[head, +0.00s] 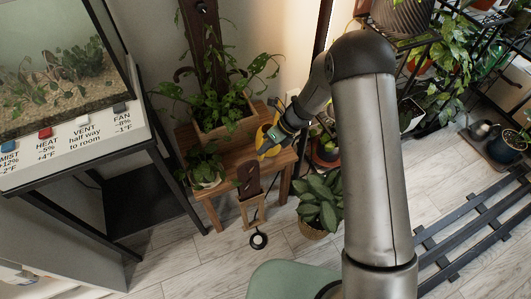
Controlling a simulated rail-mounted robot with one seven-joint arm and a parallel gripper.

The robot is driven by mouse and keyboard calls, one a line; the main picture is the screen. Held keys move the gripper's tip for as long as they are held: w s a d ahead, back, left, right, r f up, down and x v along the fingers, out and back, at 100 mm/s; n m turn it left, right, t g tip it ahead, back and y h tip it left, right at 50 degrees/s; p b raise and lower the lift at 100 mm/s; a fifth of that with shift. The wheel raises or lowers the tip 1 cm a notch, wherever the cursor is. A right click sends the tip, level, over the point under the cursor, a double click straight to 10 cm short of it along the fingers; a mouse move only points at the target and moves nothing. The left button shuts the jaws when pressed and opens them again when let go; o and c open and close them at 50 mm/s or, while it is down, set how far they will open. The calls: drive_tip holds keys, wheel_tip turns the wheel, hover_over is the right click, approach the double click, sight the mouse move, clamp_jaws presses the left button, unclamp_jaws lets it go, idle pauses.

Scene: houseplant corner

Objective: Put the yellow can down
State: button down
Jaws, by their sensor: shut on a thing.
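The yellow can (263,138) is in the middle of the head view, at the right part of the small wooden table (228,160). My gripper (276,137) comes in from the upper right and is shut on the can. The fingers and the dark wrist hide part of the can. It overlaps the table top in this view, and I cannot tell whether its base touches the wood or is held just above it.
A wooden planter (222,127) with a trailing plant stands behind, and a white-potted plant (206,174) is at the table's left. A broad-leaved plant (320,200) stands on the floor in front. The glass terrarium (62,75) is at left. Bare table top shows between the pots.

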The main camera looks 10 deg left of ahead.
drive_tip(key=shift+f, duration=1.45)
drive_tip(key=c, duration=1.5)
unclamp_jaws()
drive_tip(key=p+v, duration=0.1)
drive_tip(key=v, duration=1.1)
